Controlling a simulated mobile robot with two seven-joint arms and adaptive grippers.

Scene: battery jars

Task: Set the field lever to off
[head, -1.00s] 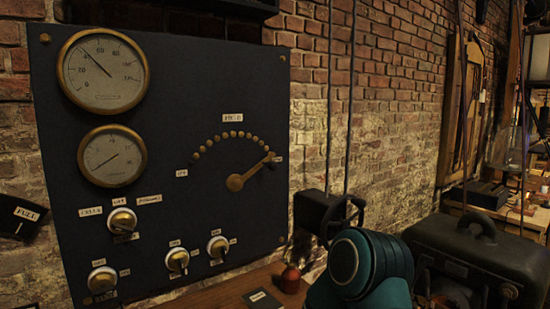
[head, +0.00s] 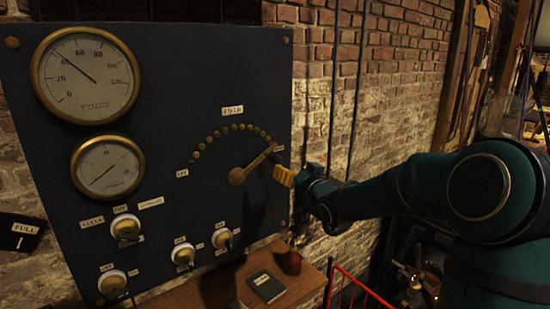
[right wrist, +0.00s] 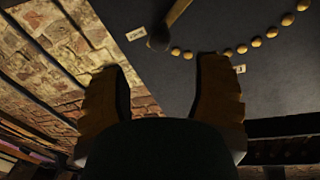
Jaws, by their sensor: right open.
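The field lever (head: 252,165) is a brass arm on the dark panel (head: 200,80). It points up and right, to the right end of an arc of brass studs (head: 232,128). A small label (head: 182,173) sits at the arc's left end. My right gripper (head: 284,176) has yellow fingers and is just right of the lever's tip. In the right wrist view my right gripper (right wrist: 165,62) is open and empty. The lever (right wrist: 172,20) shows there beyond the fingertips, its knobbed end near a label. I cannot tell whether a finger touches it. My left gripper is out of view.
Two brass gauges (head: 86,75) are at the panel's left. Several knobs (head: 126,228) line its lower part. A wooden table (head: 215,288) below holds a dark book (head: 266,287) and a small reddish object (head: 292,262). A brick wall (head: 400,80) stands behind.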

